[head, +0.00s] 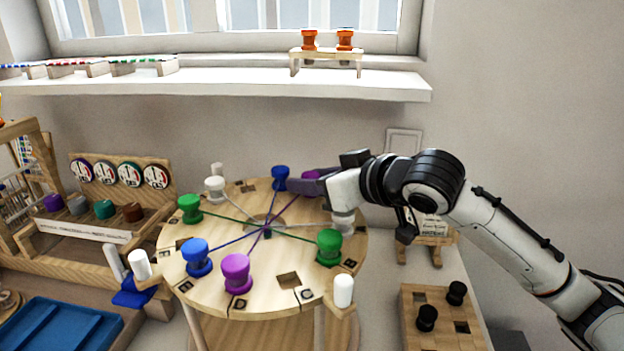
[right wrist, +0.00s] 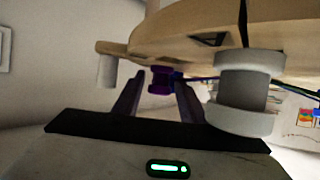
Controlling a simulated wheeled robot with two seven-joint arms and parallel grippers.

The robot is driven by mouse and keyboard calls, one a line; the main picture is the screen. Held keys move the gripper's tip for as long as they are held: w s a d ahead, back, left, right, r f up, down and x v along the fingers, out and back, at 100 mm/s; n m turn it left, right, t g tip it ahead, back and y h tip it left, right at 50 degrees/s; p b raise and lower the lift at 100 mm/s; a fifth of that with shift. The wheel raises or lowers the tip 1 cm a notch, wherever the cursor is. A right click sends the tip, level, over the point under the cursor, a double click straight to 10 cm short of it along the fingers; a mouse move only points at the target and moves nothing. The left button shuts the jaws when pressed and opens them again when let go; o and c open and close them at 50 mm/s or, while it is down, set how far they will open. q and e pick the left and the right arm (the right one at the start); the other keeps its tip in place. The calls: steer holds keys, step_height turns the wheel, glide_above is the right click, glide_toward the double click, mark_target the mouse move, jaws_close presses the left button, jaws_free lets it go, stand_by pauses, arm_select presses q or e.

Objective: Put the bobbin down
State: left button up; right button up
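A purple bobbin (right wrist: 160,81) is between the two fingertips of my right gripper (right wrist: 159,80), beside the rim of the round wooden board. Narrow gaps show between it and the fingers, so the gripper looks open around it. In the head view my right gripper (head: 308,185) reaches over the back right of the board (head: 215,295) and hides most of this bobbin (head: 311,174). Whether the bobbin is fully seated cannot be told. A purple thread runs from it toward the board's centre. My left gripper is not in view.
A white bobbin (right wrist: 245,95) stands close beside my right fingers. Green (head: 329,246), blue (head: 197,257) and another purple bobbin (head: 236,273) stand around the board with threads crossing. Black bobbins (head: 427,318) sit in a wooden block (head: 445,342) at right. A shelf (head: 240,86) runs behind.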

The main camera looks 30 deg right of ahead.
steer(key=shift+o, duration=0.2)
steer(key=shift+r, duration=0.1)
steer(key=shift+s+r, duration=0.1)
steer(key=shift+s, duration=0.05)
steer(key=b+v, duration=0.2)
steer(key=v, duration=0.8)
steer(key=shift+s+d+r, duration=0.2)
steer(key=shift+s+r, duration=0.1)
steer(key=shift+s, duration=0.35)
steer(key=shift+s+r, duration=0.1)
